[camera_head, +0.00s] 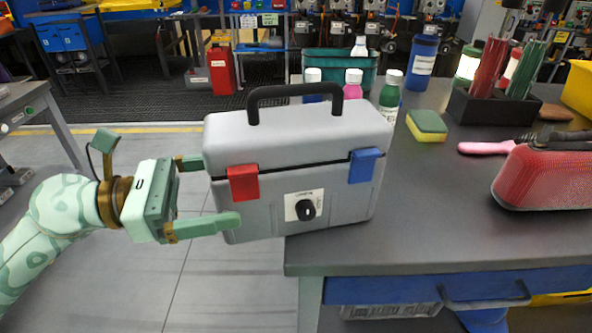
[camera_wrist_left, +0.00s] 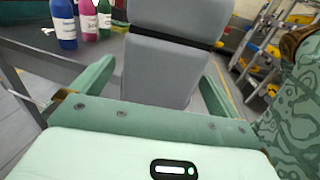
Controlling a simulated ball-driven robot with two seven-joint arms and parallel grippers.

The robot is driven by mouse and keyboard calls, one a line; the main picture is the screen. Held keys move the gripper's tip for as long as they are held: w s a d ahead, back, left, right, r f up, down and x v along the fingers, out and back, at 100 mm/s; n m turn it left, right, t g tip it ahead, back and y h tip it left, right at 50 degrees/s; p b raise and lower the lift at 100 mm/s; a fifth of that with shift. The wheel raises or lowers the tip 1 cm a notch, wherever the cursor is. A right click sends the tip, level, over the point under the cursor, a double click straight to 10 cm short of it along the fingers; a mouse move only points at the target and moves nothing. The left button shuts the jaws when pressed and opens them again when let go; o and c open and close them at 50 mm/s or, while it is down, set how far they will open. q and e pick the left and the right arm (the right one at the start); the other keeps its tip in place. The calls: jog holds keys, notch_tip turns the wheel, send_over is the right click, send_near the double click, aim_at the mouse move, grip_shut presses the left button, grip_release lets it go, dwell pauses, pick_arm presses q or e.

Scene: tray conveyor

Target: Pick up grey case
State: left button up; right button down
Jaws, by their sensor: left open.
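The grey case (camera_head: 345,205) stands upright at the left end of the dark table, its left part out past the table edge. It has a black top handle (camera_head: 293,92), a red latch (camera_head: 243,183), a blue latch (camera_head: 366,165) and a dark knob on its front. My left gripper (camera_head: 221,190) is open at the case's left end, one finger toward the back and one across the front. In the left wrist view, the case (camera_wrist_left: 160,68) appears between the two spread fingers. Whether they touch it, I cannot tell. My right gripper is not in view.
Small bottles (camera_head: 390,92) and a teal bin (camera_head: 325,64) stand behind the case. Right of it are a sponge (camera_head: 427,125), a pink-handled tool (camera_head: 486,147), a red rounded object (camera_head: 545,178) and a dark holder (camera_head: 492,107). The table's front strip is clear.

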aim_at(240, 182)
pick_arm(q)
jog(key=x, duration=0.3)
jog(key=shift+d, duration=0.3)
jog(key=shift+r, duration=0.1)
jog(key=c, duration=1.7)
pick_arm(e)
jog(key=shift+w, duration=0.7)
pick_arm(q)
jog(key=shift+r, duration=0.15)
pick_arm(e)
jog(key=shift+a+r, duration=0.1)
